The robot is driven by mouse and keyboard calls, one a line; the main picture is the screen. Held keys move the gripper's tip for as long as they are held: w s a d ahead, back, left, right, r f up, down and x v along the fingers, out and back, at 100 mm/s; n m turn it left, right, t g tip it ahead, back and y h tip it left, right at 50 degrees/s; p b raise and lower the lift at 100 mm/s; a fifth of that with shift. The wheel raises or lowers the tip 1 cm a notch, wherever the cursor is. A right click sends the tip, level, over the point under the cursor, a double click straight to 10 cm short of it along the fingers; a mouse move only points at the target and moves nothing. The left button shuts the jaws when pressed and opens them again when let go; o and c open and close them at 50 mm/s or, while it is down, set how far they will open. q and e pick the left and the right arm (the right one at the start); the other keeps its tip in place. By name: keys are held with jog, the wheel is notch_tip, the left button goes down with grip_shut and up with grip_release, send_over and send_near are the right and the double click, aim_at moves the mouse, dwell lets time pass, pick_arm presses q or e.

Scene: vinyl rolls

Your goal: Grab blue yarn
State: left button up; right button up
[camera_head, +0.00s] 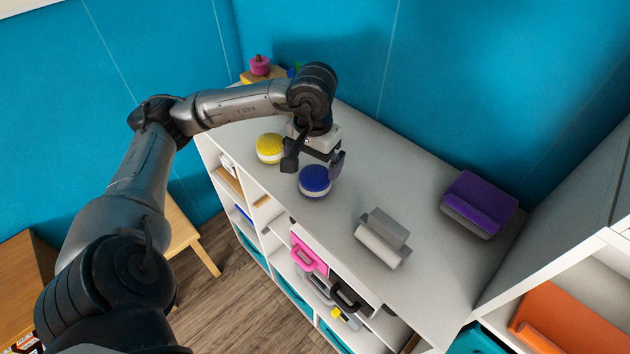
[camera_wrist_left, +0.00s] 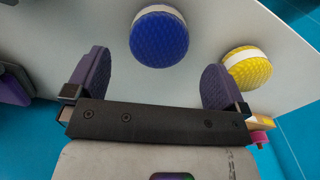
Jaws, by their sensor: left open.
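The blue yarn (camera_head: 315,179) is a round ball with a white band, standing on the white shelf top near its front edge. My left gripper (camera_head: 312,166) is above and just behind it in the head view, with its fingers apart. In the left wrist view the blue yarn (camera_wrist_left: 159,37) lies ahead of the gap between the two purple-padded fingers (camera_wrist_left: 152,80). Nothing is between the fingers. My right gripper is not in either view.
A yellow yarn ball (camera_head: 270,148) stands left of the blue one. A grey roll (camera_head: 382,238) and a purple roll (camera_head: 478,203) lie to the right on the white shelf top (camera_head: 425,180). A blue wall rises behind. A pink item (camera_head: 260,65) stands at the far end.

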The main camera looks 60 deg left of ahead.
aim_at(314, 175)
pick_arm(q)
jog(key=shift+f, duration=0.8)
jog(key=shift+f+p, duration=0.9)
jog(key=shift+f, duration=1.25)
jog(key=shift+w+f, duration=0.1)
jog(key=shift+f, duration=0.35)
jog(key=shift+c, duration=0.2)
jog(key=c, duration=0.9)
jog(key=shift+o, duration=0.2)
